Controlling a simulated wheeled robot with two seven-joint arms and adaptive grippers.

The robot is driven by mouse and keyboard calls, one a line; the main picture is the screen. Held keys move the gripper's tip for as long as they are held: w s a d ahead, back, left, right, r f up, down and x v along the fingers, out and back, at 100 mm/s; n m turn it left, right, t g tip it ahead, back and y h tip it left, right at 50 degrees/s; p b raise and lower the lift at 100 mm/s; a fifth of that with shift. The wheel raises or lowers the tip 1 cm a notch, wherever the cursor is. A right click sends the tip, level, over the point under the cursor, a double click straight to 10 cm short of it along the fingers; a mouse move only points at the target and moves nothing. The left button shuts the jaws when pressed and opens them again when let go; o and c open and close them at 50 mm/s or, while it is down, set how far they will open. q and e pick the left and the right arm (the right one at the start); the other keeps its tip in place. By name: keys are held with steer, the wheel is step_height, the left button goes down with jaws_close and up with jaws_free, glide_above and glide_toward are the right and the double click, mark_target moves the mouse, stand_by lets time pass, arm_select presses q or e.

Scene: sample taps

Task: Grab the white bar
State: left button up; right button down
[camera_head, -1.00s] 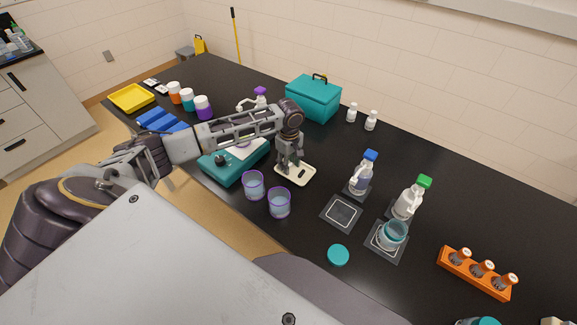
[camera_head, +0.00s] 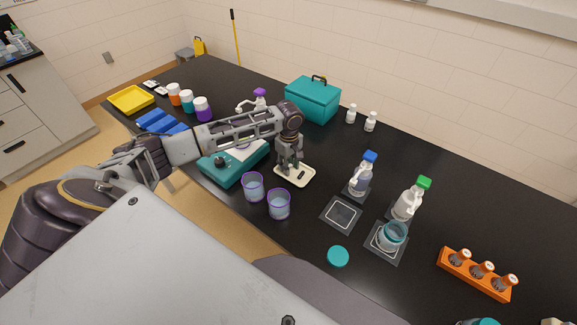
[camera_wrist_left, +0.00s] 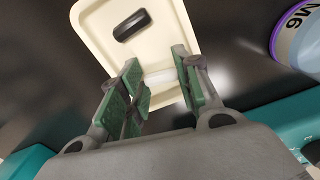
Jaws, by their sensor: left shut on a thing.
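The white bar (camera_wrist_left: 158,78) is a small pale capsule at the cream tray, between the fingers of my left gripper in the left wrist view. My left gripper (camera_wrist_left: 155,68) is shut on it, with its green-padded fingers at either side. In the head view my left gripper (camera_head: 289,170) points down over the cream tray (camera_head: 306,176), and the white bar is hidden there. A black bar (camera_wrist_left: 132,25) lies in the tray, apart from the fingers. My right gripper is not in view.
Two purple-rimmed cups (camera_head: 253,187) (camera_head: 279,205) stand close in front of the tray. A teal device (camera_head: 222,172) is at its left, and a teal box (camera_head: 314,99) behind. Bare black counter lies between the tray and box.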

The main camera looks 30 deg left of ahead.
arm_select(q)
step_height(320, 180, up, 10)
stand_by(0.7)
stand_by(0.4)
